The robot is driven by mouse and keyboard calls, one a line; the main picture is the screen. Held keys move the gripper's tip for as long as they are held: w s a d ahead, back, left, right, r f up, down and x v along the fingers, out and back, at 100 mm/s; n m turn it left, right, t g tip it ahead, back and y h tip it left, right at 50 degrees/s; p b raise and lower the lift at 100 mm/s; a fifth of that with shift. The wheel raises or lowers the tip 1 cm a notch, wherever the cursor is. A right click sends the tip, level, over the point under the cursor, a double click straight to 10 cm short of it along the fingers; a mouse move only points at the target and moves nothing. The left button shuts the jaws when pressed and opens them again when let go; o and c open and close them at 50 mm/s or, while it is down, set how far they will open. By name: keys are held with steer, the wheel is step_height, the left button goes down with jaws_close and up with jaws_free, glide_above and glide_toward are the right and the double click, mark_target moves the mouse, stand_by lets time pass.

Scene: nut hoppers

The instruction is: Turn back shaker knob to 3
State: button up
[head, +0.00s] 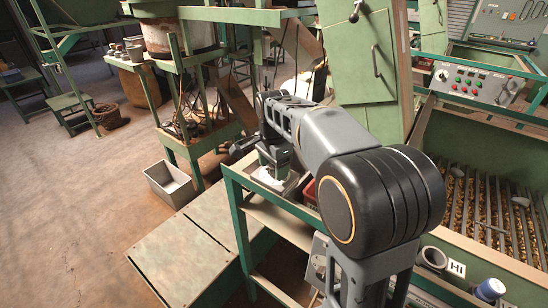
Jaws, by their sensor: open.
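A pale control panel (470,96) stands at the back right, above the bed of nuts. It carries a round white dial (441,75) at its left end and several red and green buttons. A second, smaller panel (318,264) shows low in the middle, partly hidden behind my arm. I cannot tell which dial is the back shaker knob, and no setting is readable. My gripper (264,150) is at the far end of my arm, left of the picture's middle. It is open, over a green stand with a pale tray, and well apart from the back panel.
A green hopper (360,50) stands behind my arm. A bed of nuts under metal bars (490,205) fills the right. A grey bin (170,184) sits on the floor at left. A cup (432,258) and blue-capped jar (490,290) stand front right.

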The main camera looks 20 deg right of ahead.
step_height(320, 180, up, 14)
steer(key=shift+f, duration=0.15)
stand_by(0.3)
stand_by(0.4)
